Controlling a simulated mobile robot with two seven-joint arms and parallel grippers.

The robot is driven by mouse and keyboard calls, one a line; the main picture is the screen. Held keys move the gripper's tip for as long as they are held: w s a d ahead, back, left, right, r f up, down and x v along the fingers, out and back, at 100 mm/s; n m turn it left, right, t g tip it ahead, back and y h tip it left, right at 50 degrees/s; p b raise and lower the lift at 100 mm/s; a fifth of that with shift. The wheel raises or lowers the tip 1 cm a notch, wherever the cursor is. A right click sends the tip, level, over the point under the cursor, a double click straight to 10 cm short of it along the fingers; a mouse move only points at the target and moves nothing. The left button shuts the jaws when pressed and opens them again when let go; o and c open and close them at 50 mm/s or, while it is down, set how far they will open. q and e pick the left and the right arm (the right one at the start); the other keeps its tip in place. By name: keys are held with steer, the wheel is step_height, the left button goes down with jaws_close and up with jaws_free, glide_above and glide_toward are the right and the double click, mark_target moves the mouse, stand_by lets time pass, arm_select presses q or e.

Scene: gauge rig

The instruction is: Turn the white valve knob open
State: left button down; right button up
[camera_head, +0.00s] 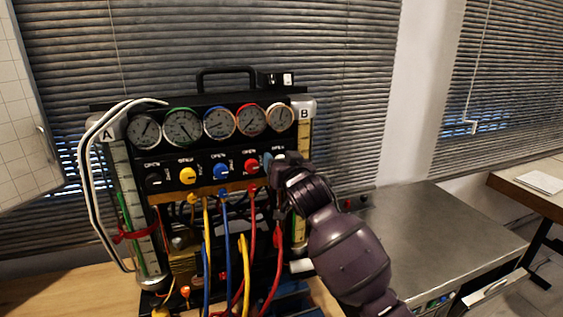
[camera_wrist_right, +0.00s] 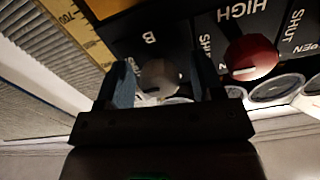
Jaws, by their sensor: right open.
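The white valve knob (camera_wrist_right: 159,76) shows in the right wrist view, at the panel mark B. My right gripper (camera_wrist_right: 163,82) is open, with one blue-padded finger on each side of the knob. I cannot tell whether the pads touch it. In the head view my right gripper (camera_head: 276,163) is at the right end of the panel's knob row and mostly hides the white knob. My left gripper is not in view.
The gauge rig (camera_head: 215,101) has several dials above its knobs and hoses below. The red knob (camera_head: 252,164) is the neighbour to the left; it also shows in the wrist view (camera_wrist_right: 250,57).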

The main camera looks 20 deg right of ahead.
steer(key=c, duration=0.9)
steer(key=n, duration=0.4)
steer(key=shift+n, duration=0.4)
steer(key=n, duration=0.4)
steer(key=shift+n, duration=0.3)
steer(key=n, duration=0.4)
steer(key=shift+n, duration=2.3)
